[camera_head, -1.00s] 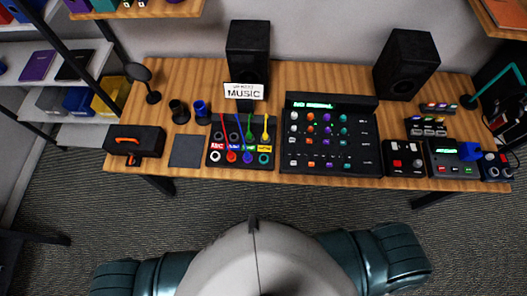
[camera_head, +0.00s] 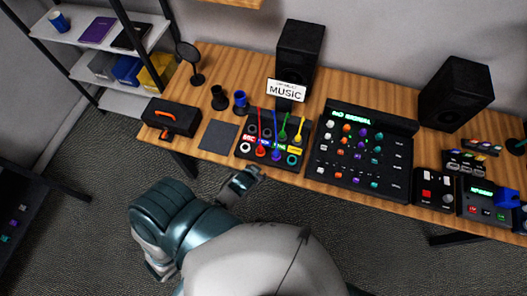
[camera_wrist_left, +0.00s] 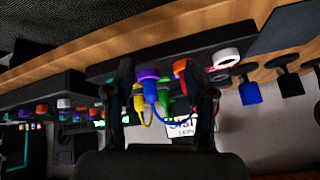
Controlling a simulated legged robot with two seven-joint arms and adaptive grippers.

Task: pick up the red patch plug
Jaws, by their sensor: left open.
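The red patch plug (camera_head: 260,152) stands on the black patch panel (camera_head: 241,151), with its red cable rising behind it. Blue, green and yellow plugs with cables are on the same panel. My left gripper (camera_head: 243,178) is open and empty at the table's front edge, just in front of the panel and lower left of the red plug. In the left wrist view, the picture is upside down; the open fingers (camera_wrist_left: 158,78) frame the plugs beyond. The red plug (camera_wrist_left: 181,68) shows near the right-hand finger, which partly hides its cable. My right gripper is not in view.
A black mixer (camera_head: 312,165) stands right of the panel. A dark square pad (camera_head: 217,135) and black case (camera_head: 172,115) lie to its left. A music sign (camera_head: 286,91) and speaker (camera_head: 299,55) stand behind. The pad's top is clear.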

